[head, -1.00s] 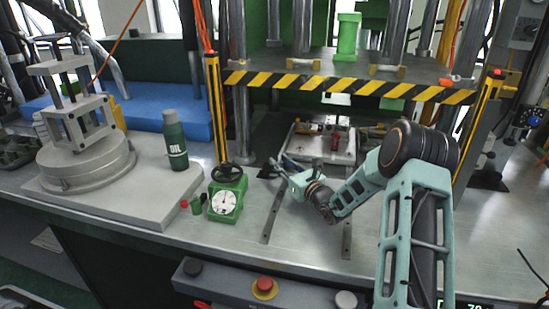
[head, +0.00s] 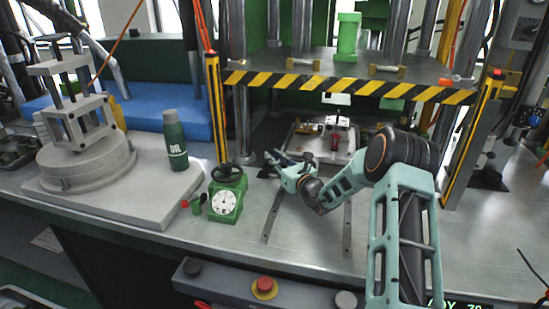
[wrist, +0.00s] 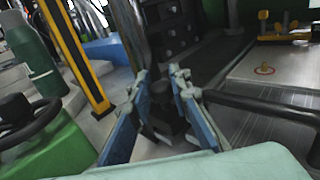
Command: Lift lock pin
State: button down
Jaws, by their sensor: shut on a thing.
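My gripper (head: 277,157) is over the bench in front of the press, to the right of the green gauge block. In the wrist view its two blue-padded fingers (wrist: 160,80) stand on either side of a dark piece (wrist: 166,118). The gripper is shut on this piece, which I take to be the lock pin. Most of it is hidden between the fingers, and it is too small to make out in the head view. The mold plate (head: 304,150) lies beyond the gripper in the press, with a red fitting on it.
A green gauge block (head: 227,205) with a black handwheel stands left of my gripper. A green oil bottle (head: 175,140) and a clamp fixture (head: 82,125) are farther left. A yellow post (head: 217,110) and striped press plate (head: 350,85) border the space. The front bench is mostly clear.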

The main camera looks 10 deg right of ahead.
jog(key=shift+r, duration=1.35)
jog(key=c, duration=2)
grip_release()
jog(key=shift+r, duration=0.1)
jog(key=shift+c, duration=0.2)
jog(key=v, duration=1.2)
